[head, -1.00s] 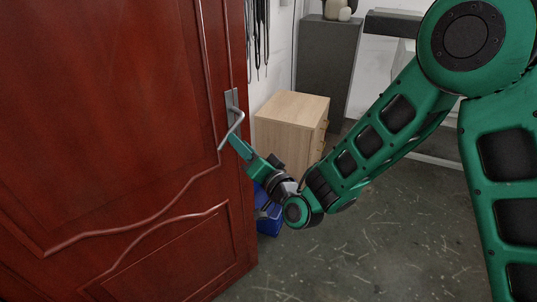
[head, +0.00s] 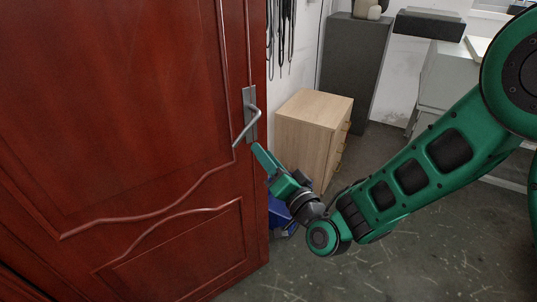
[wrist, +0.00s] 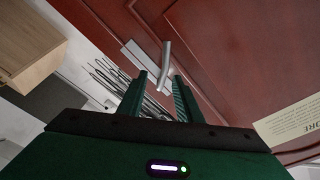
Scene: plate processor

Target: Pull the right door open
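The red panelled door (head: 130,110) fills the left of the head view and also shows in the wrist view (wrist: 240,50). Its metal lever handle (head: 248,125) sits on a plate near the door's right edge, and the lever slants down to the left. In the wrist view the handle (wrist: 165,62) lies just beyond my fingertips. My gripper (head: 257,148) is just below and right of the handle in the head view. Its two fingers (wrist: 161,82) are apart with nothing held between them. Contact with the handle cannot be made out.
A wooden drawer cabinet (head: 310,125) stands right of the door edge, with a blue object (head: 279,212) low beside it. A dark grey cabinet (head: 354,65) stands behind. Dark cords (head: 282,30) hang on the wall. Grey floor (head: 400,262) is clear at the lower right.

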